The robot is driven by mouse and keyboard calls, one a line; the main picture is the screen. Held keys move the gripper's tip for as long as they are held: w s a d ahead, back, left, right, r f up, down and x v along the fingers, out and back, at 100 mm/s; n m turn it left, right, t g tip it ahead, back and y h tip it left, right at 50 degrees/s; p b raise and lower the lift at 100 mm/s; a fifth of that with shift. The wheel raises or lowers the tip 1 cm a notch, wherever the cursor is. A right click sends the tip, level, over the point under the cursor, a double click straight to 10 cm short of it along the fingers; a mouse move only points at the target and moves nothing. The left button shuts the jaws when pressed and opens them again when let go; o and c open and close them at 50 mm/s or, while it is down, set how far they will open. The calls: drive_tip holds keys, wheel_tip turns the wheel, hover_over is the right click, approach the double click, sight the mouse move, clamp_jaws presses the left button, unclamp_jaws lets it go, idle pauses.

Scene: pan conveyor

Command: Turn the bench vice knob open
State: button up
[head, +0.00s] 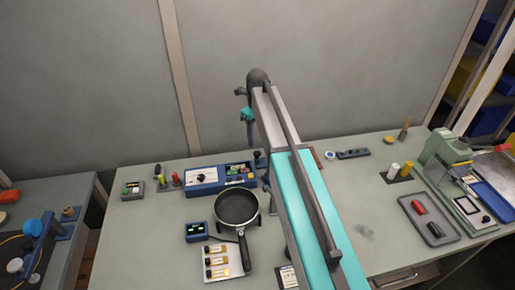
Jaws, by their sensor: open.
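A blue fixture with pale round parts (38,228), which may be the bench vice, stands on the left table in the head view. It is small and cut close to the left edge, so I cannot tell its knob or how far its jaws stand apart. My gripper (250,136) hangs at the end of my arm near the back of the middle bench, pointing down. It is open and small in the picture, well to the right of the blue fixture. I see nothing held in it.
A dark frying pan (237,207) sits on the middle bench (140,240). A blue control box (204,181) stands behind it. Bottles lie on a pale plate (232,276). A green machine (440,150) and a grey tray (412,234) stand at right. A gap separates the left table.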

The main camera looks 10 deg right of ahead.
sight(257, 153)
drive_tip(key=shift+f+p, duration=1.1)
drive_tip(key=shift+f, duration=2.5)
drive_tip(key=shift+c, duration=0.6)
